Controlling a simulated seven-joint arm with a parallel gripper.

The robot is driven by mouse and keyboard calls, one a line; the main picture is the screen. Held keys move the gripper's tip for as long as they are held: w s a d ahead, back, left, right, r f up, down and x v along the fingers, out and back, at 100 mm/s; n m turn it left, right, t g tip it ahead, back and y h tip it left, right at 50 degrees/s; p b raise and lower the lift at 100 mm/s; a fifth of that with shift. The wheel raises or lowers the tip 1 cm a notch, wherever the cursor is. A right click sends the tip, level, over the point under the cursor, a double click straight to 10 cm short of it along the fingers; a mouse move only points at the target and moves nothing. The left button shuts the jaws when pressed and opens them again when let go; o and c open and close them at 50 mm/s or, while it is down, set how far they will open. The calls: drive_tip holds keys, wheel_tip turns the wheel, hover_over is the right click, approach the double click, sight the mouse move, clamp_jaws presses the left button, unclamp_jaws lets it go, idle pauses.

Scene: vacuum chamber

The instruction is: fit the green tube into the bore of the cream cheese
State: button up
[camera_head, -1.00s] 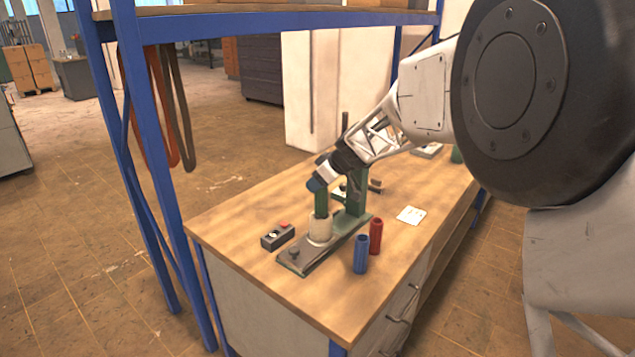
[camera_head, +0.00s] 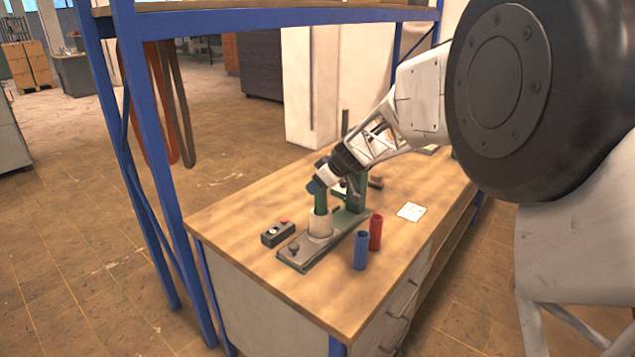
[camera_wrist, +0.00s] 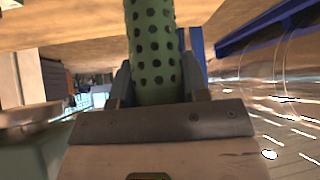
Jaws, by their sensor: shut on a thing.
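My gripper (camera_head: 318,185) is shut on the green tube (camera_head: 320,202), which stands about upright above the cream cheese (camera_head: 320,226). In the wrist view the green tube (camera_wrist: 153,45) is dotted with dark holes and sits between the two fingers (camera_wrist: 160,88). The cream cheese is a short pale cylinder on a dark metal base plate (camera_head: 296,262). The tube's lower end meets the top of the cheese in the head view. I cannot tell how deep it sits in the bore, as the bore is hidden.
A blue tube (camera_head: 361,252) and a red tube (camera_head: 376,232) stand right of the base plate. A dark control box (camera_head: 278,234) lies to its left. A green press stand (camera_head: 352,205) rises behind. A white card (camera_head: 411,212) lies on the bench (camera_head: 400,245), whose front right is clear.

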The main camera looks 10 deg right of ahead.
drive_tip(key=shift+f, duration=0.95)
drive_tip(key=o, duration=1)
drive_tip(key=v, duration=0.7)
drive_tip(key=shift+s+d+r, duration=0.15)
drive_tip(key=shift+d+r, duration=0.05)
drive_tip(key=shift+r, duration=0.1)
